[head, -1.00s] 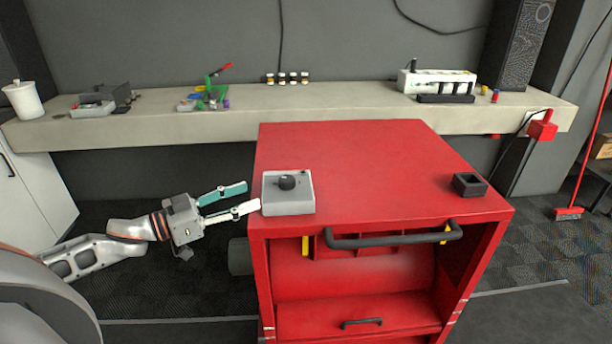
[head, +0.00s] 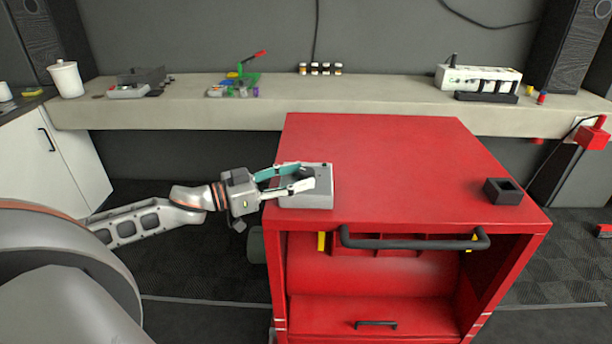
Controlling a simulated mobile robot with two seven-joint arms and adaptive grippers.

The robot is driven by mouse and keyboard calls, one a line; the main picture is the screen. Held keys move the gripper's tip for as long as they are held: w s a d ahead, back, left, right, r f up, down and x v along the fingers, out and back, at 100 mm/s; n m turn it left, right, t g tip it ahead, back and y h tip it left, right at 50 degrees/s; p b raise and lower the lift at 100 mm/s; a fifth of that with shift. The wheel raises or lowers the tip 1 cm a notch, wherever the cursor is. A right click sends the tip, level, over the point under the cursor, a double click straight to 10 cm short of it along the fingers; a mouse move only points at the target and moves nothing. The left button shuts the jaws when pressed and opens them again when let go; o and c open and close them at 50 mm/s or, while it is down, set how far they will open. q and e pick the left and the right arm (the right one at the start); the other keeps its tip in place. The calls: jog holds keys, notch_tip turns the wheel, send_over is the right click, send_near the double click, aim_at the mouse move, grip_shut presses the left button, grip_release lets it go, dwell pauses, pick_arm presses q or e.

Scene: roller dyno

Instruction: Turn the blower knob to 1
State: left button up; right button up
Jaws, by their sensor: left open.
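The grey control box (head: 320,198) sits on the near left corner of the red cabinet's top (head: 400,160). Its round black blower knob (head: 307,173) is on the top face and partly hidden by my gripper. My left gripper (head: 307,177) is open, with its fingertips over the box at the knob, one finger on the far side and one on the near side. I cannot tell whether they touch the knob. The knob's markings are too small to read. My right gripper is not in view.
The cabinet has a black front handle (head: 415,242), and a small black open box (head: 503,191) on its right side. Most of the cabinet top is clear.

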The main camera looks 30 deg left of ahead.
pick_arm(q)
jog(key=shift+x, duration=1.3)
